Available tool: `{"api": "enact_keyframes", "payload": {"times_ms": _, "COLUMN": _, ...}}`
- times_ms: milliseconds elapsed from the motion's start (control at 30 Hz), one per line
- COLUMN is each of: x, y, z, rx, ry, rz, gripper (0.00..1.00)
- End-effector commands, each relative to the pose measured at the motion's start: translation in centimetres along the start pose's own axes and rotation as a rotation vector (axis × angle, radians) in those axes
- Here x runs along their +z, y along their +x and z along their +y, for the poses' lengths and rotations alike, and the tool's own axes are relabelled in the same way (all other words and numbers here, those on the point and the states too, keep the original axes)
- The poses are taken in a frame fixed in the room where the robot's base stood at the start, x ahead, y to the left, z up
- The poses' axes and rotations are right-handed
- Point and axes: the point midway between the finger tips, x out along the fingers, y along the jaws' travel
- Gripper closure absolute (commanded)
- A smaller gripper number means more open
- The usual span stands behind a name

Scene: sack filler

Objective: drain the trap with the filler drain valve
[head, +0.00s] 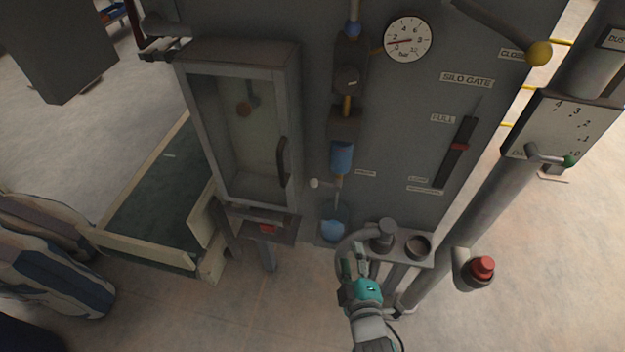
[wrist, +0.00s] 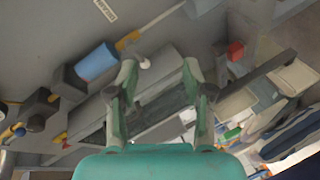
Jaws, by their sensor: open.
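The trap is a blue bowl (head: 342,158) low on the pipe column of the grey panel; it also shows in the wrist view (wrist: 97,62). Below it, the drain valve has a small white knob (head: 314,183) on a short lever pointing left. In the wrist view the white knob (wrist: 145,63) appears close beside the left fingertip, with a gap in depth I cannot judge. A blue cup (head: 333,230) sits under the drain. My gripper (head: 354,260) is open and empty, below and right of the valve in the head view; its spread fingers also show in the wrist view (wrist: 160,75).
A glass-doored cabinet (head: 290,110) with a dark handle stands left of the trap. A shelf (head: 405,258) with round holders is close right of my gripper. A red button (head: 482,268) and a thick pipe (head: 490,205) are further right. Striped sacks (head: 50,275) lie left.

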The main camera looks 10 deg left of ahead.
Motion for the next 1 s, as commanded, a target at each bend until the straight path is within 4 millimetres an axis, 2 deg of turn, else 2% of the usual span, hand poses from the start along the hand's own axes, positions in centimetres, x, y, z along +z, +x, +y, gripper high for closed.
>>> {"api": "enact_keyframes", "payload": {"times_ms": 33, "x": -1.6, "y": 1.6, "z": 0.9, "rx": 0.005, "ry": -0.041, "rz": 0.013, "gripper": 0.49}}
{"api": "enact_keyframes", "payload": {"times_ms": 200, "x": -5.6, "y": 5.3, "z": 2.8, "rx": 0.006, "ry": -0.174, "rz": 0.027, "gripper": 0.49}}
{"api": "enact_keyframes", "payload": {"times_ms": 367, "x": -7.9, "y": 7.0, "z": 3.9, "rx": 0.007, "ry": -0.245, "rz": 0.032, "gripper": 0.49}}
{"api": "enact_keyframes", "payload": {"times_ms": 667, "x": -8.6, "y": 9.3, "z": 4.2, "rx": 0.005, "ry": -0.266, "rz": 0.031, "gripper": 0.49}}
{"api": "enact_keyframes", "payload": {"times_ms": 1000, "x": -8.7, "y": 15.1, "z": 4.2, "rx": 0.006, "ry": -0.264, "rz": 0.031, "gripper": 0.49}}
